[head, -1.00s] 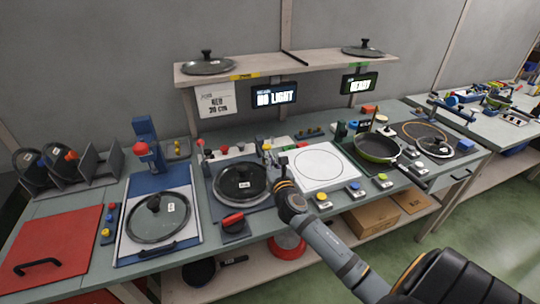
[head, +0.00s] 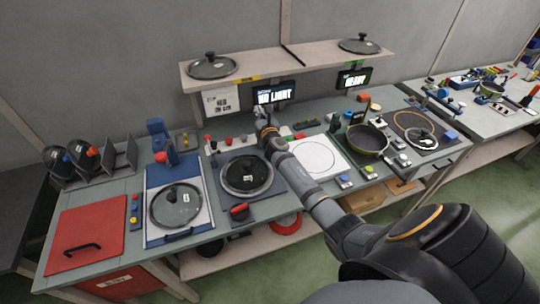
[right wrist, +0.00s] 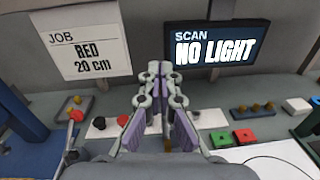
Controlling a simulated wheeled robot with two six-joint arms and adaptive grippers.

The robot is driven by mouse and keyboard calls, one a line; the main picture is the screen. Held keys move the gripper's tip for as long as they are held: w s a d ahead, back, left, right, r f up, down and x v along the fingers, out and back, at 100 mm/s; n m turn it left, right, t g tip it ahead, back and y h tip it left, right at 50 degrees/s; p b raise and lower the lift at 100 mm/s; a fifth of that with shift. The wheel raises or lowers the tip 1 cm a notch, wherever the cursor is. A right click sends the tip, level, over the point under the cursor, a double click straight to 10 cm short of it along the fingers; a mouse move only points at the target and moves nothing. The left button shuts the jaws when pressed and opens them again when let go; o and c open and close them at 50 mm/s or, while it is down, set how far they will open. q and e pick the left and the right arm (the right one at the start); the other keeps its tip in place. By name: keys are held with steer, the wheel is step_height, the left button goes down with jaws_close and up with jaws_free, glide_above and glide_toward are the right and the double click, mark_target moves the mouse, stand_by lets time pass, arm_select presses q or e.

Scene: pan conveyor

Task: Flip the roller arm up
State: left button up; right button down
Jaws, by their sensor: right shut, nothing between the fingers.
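My right gripper (head: 258,107) is shut and empty. It is above the rear of the middle station, behind the dark round lid (head: 246,174). In the right wrist view its closed fingers (right wrist: 160,70) point toward the back panel, below and between the job card and the scan screen. I cannot clearly make out the roller arm; the gripper and forearm cover part of the area behind the lid. A thin lever with a red ball (right wrist: 76,115) stands left of the fingers, apart from them. My left gripper is not in view.
The scan screen (head: 275,93) reads NO LIGHT, and the job card (head: 221,101) reads red, 20 cm. A shelf (head: 290,66) runs above. Coloured buttons line the rear.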

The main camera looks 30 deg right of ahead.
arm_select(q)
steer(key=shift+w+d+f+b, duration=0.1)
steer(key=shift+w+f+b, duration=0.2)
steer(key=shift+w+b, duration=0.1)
arm_select(e)
steer(key=x, duration=0.3)
steer(key=r+x, duration=0.1)
steer(key=x, duration=0.2)
steer(key=shift+w+a+r, duration=0.1)
steer(key=shift+a+r, duration=0.1)
steer(key=shift+a, duration=0.05)
steer(key=shift+r, duration=0.1)
stand_by(0.4)
